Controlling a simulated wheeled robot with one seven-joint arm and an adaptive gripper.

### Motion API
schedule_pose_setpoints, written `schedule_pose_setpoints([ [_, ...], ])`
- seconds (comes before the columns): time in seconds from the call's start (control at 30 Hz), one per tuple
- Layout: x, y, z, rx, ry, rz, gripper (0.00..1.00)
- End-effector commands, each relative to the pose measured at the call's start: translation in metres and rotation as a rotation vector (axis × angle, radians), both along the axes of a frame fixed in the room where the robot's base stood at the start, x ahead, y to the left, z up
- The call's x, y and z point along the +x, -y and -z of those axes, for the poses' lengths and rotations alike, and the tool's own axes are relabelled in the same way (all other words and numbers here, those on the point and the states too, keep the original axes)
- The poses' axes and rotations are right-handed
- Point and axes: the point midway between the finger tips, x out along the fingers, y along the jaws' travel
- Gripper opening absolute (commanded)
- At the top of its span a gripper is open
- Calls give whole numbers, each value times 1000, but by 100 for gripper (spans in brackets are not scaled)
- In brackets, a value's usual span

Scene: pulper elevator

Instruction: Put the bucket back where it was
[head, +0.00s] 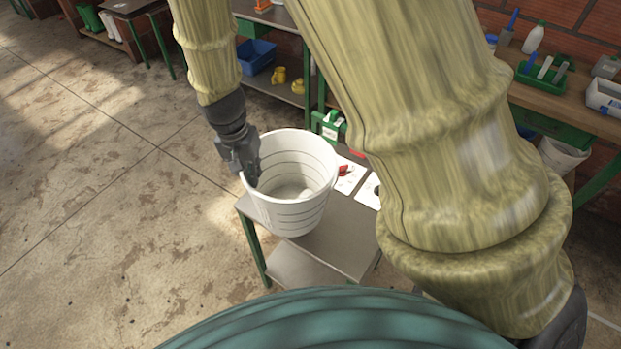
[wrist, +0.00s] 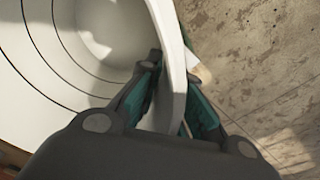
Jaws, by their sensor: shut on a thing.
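A white bucket (head: 300,213) with dark ring lines inside is in the middle of the head view. It looks upright and empty, over or on a small grey table with green legs (head: 345,236); I cannot tell whether its base touches the tabletop. My gripper (head: 249,178) is shut on the left side of the bucket's rim. In the wrist view, my gripper (wrist: 172,85) has one finger inside the bucket (wrist: 105,42) and one outside, with the wall between them. The bucket's far outer side is hidden.
Cards and a small red item (head: 343,169) lie on the table behind the bucket. A green box (head: 329,126) stands behind. A shelf with a blue bin (head: 257,56) is at the back. A workbench (head: 560,98) with tools is at right. Open concrete floor (head: 90,190) lies left.

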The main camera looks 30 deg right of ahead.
Motion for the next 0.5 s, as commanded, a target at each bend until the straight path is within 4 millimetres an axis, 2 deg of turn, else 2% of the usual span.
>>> schedule_pose_setpoints([
  [0.03, -22, 2, 12, -5, -6, 64, 0],
  [0.1, -47, 4, 23, -11, -6, 155, 0],
  [0.23, -84, 9, 35, -20, -3, 290, 0],
  [0.37, -104, 13, 41, -26, 1, 365, 0],
  [0.5, -103, 18, 42, -28, 2, 394, 0],
])
